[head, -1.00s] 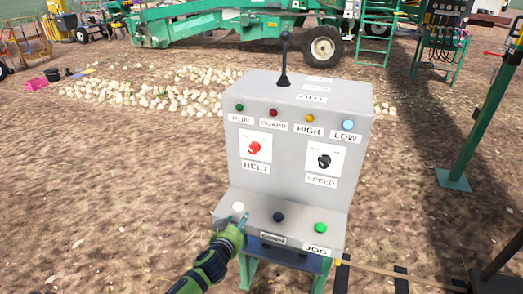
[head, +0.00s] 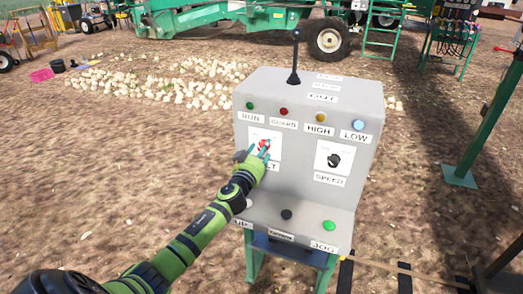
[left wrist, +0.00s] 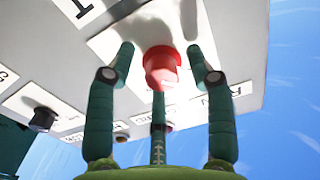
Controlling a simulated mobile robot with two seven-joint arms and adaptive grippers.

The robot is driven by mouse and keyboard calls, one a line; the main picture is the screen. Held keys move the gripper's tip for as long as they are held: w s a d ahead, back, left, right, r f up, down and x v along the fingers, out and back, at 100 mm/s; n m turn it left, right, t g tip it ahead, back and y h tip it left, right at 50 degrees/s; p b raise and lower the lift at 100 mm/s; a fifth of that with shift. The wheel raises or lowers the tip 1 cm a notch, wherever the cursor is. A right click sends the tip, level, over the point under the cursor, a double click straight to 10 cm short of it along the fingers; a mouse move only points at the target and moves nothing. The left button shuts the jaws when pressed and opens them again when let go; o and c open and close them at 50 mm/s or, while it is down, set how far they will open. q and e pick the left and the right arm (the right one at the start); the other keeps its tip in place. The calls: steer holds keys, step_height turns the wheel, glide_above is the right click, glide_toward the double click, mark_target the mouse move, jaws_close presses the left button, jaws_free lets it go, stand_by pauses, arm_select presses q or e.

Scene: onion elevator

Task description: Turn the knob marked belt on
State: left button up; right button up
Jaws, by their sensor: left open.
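The red belt knob (head: 264,146) sits on a white plate at the left of the grey control panel (head: 300,190). My left gripper (head: 256,155) is in front of it and partly covers the knob and its BELT label. In the left wrist view the red knob (left wrist: 160,68) lies between the open green fingers (left wrist: 160,75), one on each side, with a third finger below. I cannot tell whether any finger touches it. My right gripper is not in view.
The black speed knob (head: 333,160) is to the right on the panel. A black lever (head: 294,55) stands on top. Black (head: 286,214) and green (head: 328,226) buttons are on the lower ledge. A green post (head: 485,115) stands to the right. Onions (head: 190,85) lie on the ground behind.

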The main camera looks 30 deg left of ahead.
arm_select(q)
steer(key=shift+w, duration=0.15)
jaws_close()
steer(key=shift+f, duration=0.15)
steer(key=shift+a+m+b, duration=0.15)
steer(key=shift+m, duration=4.3)
steer(key=shift+a+m+b, duration=0.15)
steer(key=shift+m, duration=4.3)
steer(key=shift+r, duration=0.2)
